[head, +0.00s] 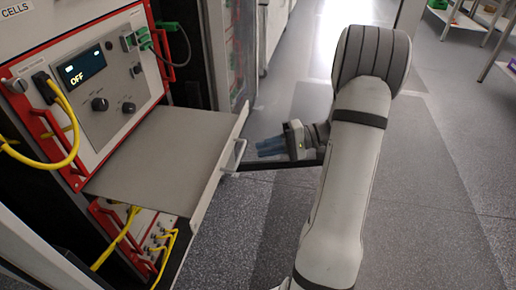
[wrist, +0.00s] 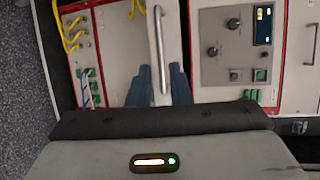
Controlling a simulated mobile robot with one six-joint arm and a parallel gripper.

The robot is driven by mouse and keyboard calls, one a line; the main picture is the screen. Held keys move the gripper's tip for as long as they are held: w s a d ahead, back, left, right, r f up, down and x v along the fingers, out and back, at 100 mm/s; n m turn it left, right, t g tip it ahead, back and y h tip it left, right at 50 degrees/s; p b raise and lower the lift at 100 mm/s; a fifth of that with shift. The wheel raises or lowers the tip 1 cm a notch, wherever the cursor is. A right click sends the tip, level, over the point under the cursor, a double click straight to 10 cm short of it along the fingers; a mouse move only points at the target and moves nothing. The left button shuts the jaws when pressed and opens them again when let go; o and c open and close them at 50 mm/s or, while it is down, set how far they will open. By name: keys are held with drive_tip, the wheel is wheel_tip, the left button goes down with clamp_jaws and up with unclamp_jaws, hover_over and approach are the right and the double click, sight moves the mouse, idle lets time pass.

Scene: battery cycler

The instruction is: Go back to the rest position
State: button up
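My gripper (head: 258,148) has blue fingers and is in front of the pulled-out drawer (head: 165,150) of the cycler rack. In the wrist view the two fingers (wrist: 160,80) are spread apart with a gap between them, so it is open and holds nothing. The drawer's bar handle (head: 239,155) is just left of the fingertips in the head view, with a small gap. In the wrist view the handle (wrist: 160,50) lines up with the gap between the fingers. My arm reaches out over the floor, right of the drawer.
Above the drawer is a red-framed panel (head: 112,88) with a display reading OFF, knobs and a yellow cable (head: 70,140). Green plugs (head: 145,38) sit at its upper right. A lower red-framed unit (head: 135,235) has yellow cables. Open grey floor (head: 450,190) lies to the right.

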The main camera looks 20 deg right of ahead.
idle(0.4)
drive_tip(key=s+a+r+n+h+p, duration=0.1)
drive_tip(key=s+a+r+h+p, duration=0.2)
drive_tip(key=s+r+h+p, duration=0.2)
drive_tip(key=s+a+r+n+h+p, duration=0.1)
drive_tip(key=s+a+r+h+p, duration=0.3)
drive_tip(key=r+p, duration=0.8)
drive_tip(key=s+a+r+n+g+h+p, duration=0.1)
drive_tip(key=s+a+r+h+p, duration=0.2)
drive_tip(key=r, duration=1.1)
drive_tip(key=s+h+p, duration=0.3)
drive_tip(key=s+p, duration=0.1)
drive_tip(key=p, duration=0.1)
drive_tip(key=shift+a+h+p, duration=0.3)
drive_tip(key=shift+a, duration=0.05)
